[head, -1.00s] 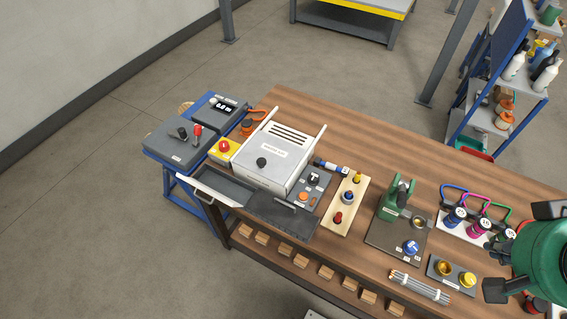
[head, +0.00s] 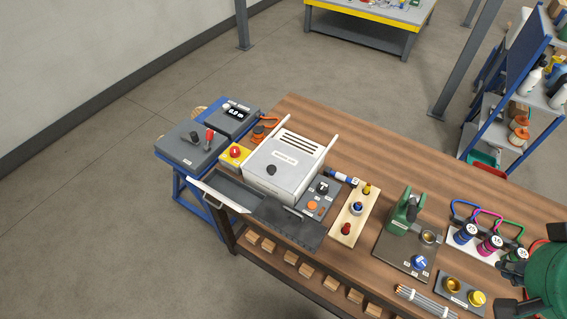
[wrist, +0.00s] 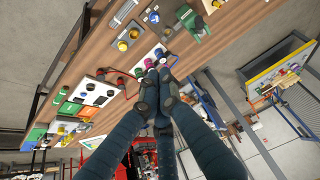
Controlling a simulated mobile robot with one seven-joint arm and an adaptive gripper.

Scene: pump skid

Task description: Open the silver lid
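The silver lid (head: 285,167) is the pale top of a boxy unit at the left part of the bench. It has a black knob (head: 271,169), a label and dark slots, and looks closed. My gripper (head: 510,279) is at the right edge of the head view, over the bench's right part and far from the lid. In the wrist view, its dark fingers (wrist: 158,72) come close together near the middle, with nothing clearly held. Their exact gap is hard to judge. I cannot make out the lid in the wrist view.
A dark tray (head: 236,191) lies in front of the lid's unit. A yellow box with a red button (head: 235,153) is on its left, a grey switch panel (head: 318,199) on its right. A green press (head: 405,212) and coloured padlocks (head: 488,245) stand between lid and gripper.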

